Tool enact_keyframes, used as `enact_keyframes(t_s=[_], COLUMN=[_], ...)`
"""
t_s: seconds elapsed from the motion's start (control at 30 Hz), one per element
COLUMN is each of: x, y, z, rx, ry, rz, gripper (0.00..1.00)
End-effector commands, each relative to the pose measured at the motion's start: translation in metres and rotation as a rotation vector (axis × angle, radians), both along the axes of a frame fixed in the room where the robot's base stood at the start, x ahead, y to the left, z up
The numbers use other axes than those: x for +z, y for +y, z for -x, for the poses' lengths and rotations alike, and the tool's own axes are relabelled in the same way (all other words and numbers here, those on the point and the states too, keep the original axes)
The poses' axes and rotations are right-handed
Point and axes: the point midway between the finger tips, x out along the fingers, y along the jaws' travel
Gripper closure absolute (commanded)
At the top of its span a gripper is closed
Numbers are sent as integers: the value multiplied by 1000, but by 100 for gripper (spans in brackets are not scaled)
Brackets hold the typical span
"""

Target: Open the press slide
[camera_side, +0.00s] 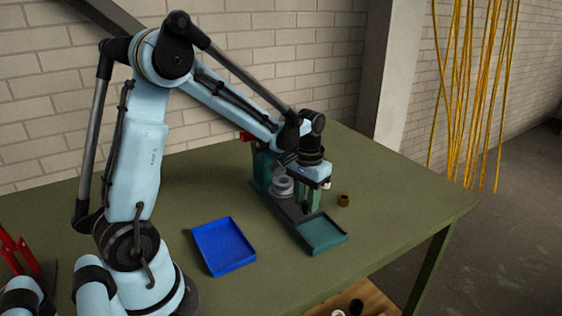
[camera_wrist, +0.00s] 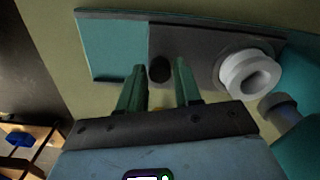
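The press (camera_side: 262,165) stands on the green table, with a teal body, a dark flat base and a teal tray-like end (camera_side: 322,235). The wrist view shows the dark base (camera_wrist: 195,45) and the teal end (camera_wrist: 112,45). A pale grey ring-shaped part (camera_wrist: 250,75) sits on the base; it also shows in the side view (camera_side: 283,185). A dark round knob or hole (camera_wrist: 160,69) lies between my fingertips in the picture. My gripper (camera_side: 308,208) points down over the base, its green fingers (camera_wrist: 158,64) apart. I cannot tell whether they touch anything.
A blue tray (camera_side: 223,246) lies left of the press. A small brown ring (camera_side: 343,200) lies on the table to its right. Bare table lies around them. A wooden shelf (camera_side: 372,297) with small parts is below the front edge. Yellow cables (camera_side: 470,90) hang at the right.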

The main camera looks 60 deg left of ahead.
Motion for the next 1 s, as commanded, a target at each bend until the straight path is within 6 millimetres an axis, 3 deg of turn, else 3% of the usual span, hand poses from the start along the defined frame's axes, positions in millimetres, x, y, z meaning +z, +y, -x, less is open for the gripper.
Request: enact_keyframes(t_s=[0.03,0.2,0.53,0.9,1.0], x=[0,0,0,0,0], y=[0,0,-7,-90,-105], z=[0,0,0,0,0], rx=[0,0,-2,-9,-6], ry=[0,0,0,0,0], rz=[0,0,0,2,2], gripper=[75,100,100,100,100])
